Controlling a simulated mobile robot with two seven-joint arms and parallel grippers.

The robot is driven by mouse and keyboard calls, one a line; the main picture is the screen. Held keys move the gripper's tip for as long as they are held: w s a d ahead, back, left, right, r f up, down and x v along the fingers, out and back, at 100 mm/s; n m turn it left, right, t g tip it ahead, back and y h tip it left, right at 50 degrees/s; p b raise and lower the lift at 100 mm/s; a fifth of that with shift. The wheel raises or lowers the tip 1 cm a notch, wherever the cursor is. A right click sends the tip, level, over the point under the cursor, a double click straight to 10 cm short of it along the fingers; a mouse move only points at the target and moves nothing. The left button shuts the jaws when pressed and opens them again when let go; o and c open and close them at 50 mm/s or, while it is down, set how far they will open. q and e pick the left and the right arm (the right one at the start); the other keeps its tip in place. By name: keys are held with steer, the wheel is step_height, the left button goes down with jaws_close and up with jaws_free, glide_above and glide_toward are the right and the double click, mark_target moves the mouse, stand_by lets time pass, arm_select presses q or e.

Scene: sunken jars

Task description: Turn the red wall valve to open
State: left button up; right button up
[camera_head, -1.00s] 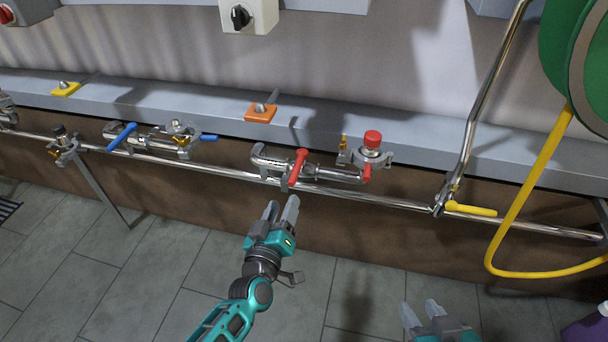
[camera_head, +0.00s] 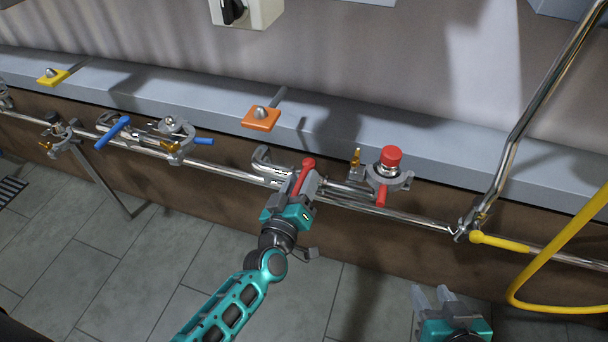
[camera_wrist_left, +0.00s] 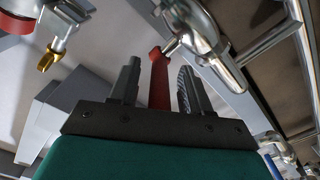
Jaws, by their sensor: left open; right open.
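The red valve handle (camera_head: 304,172) is a short bar on the chrome pipework along the wall. In the left wrist view the red handle (camera_wrist_left: 158,82) lies between the two fingers. My left gripper (camera_head: 302,184) is open, with its fingers on either side of the handle; whether they touch it I cannot tell. It also shows in the left wrist view (camera_wrist_left: 157,85). The fingers hide part of the valve body in the head view. My right gripper (camera_head: 432,298) is open and empty, low at the bottom right, apart from the pipe.
A red-capped fitting (camera_head: 390,158) with a red lever (camera_head: 381,196) sits just right of the valve. Blue-handled valves (camera_head: 112,133) are on the left. A yellow handle (camera_head: 500,243) and yellow hose (camera_head: 545,262) are on the right. A grey ledge (camera_head: 340,130) runs above.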

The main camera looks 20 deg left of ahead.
arm_select(q)
steer(key=shift+s, duration=0.1)
steer(key=shift+c, duration=0.4)
jaws_close()
